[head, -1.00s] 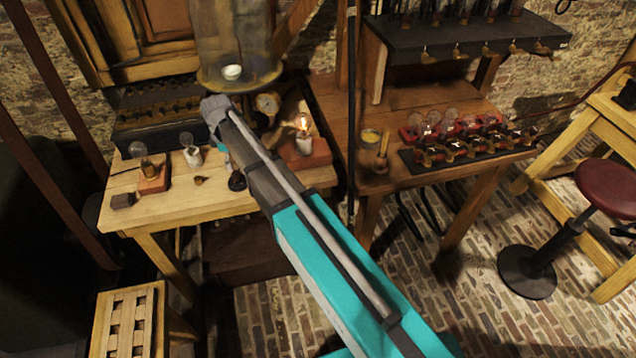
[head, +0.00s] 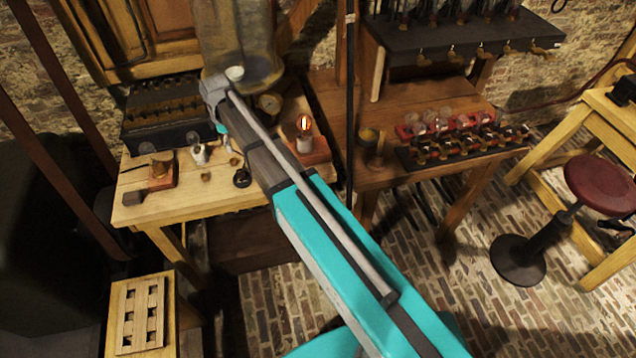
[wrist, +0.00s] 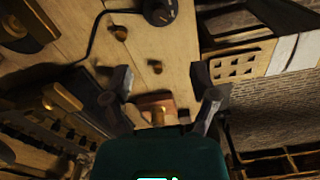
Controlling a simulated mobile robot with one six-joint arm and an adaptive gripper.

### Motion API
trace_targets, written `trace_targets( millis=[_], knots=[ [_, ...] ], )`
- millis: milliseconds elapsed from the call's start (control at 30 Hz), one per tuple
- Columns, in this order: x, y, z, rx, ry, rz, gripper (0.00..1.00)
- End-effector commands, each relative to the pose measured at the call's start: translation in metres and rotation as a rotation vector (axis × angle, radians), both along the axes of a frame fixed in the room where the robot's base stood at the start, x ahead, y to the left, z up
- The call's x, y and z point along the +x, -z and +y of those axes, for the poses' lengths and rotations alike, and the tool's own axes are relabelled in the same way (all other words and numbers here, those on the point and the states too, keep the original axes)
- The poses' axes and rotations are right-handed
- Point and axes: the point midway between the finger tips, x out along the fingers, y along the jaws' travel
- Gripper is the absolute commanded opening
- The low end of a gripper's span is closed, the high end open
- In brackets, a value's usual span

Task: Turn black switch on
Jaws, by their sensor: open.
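The black switch (wrist: 160,12) is a round black knob-like piece with a black cable, at the top edge of the wrist view. In the head view, the black switch (head: 242,178) sits on the light wooden table, close beside my arm. My gripper (wrist: 161,80) is open, with its two dark fingers spread and nothing held between them. The switch lies beyond the fingertips in the wrist view, apart from them. Whether the switch is on or off cannot be told. In the head view the fingers are hard to make out near the end of my arm.
A reddish wooden block with a brass fitting (wrist: 157,108) shows between the fingers. Small brown knobs (wrist: 119,32) lie on the light table (head: 135,213). A glowing bulb (head: 304,124) stands right of my arm. A dark rack (head: 170,115) stands at the table's back.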

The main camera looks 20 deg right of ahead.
Motion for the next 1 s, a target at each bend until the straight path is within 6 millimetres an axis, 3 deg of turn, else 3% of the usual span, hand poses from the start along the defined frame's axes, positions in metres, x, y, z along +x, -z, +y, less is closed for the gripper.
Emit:
trace_targets(
  millis=[1000],
  knots=[
    [-0.086, 0.029, -0.117, -0.001, 0.586, 0.000, 0.75]
  ],
)
